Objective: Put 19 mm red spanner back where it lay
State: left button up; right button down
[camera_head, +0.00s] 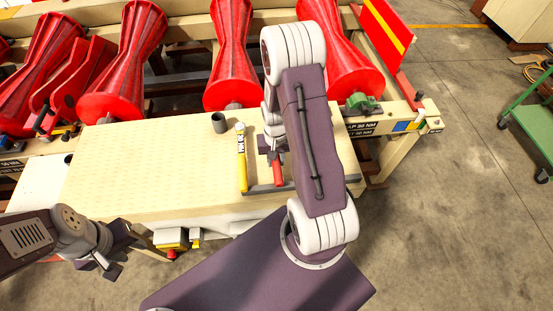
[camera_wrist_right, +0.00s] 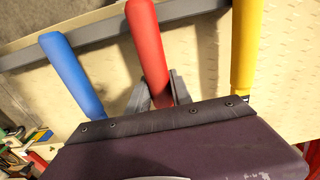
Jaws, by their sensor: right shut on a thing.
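The red spanner (camera_head: 278,174) shows as a red handle at the front right of the bench top; it also shows in the right wrist view (camera_wrist_right: 147,45). My right gripper (camera_head: 271,152) is shut on it, with the fingers around the handle in the right wrist view (camera_wrist_right: 158,92). The handle's end lies over or at a grey rail (camera_head: 256,189). The spanner's head is hidden by my gripper, and I cannot tell whether it touches the bench. My left gripper (camera_head: 118,250) is empty and looks open, left of the bench's front edge.
A yellow-handled tool (camera_head: 241,165) lies left of the red one. A blue handle (camera_wrist_right: 70,75) lies on its other side, hidden by my arm in the head view. A dark cup (camera_head: 219,123) stands behind. The bench top's left part (camera_head: 140,170) is clear.

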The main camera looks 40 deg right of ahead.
jog(key=shift+f+b, duration=0.5)
jog(key=shift+f, duration=0.1)
dwell(0.3)
jog(key=c, duration=1.1)
grip_release()
jog(key=shift+r, duration=0.1)
notch_tip(320, 180, up, 8)
jog(key=p, duration=0.7)
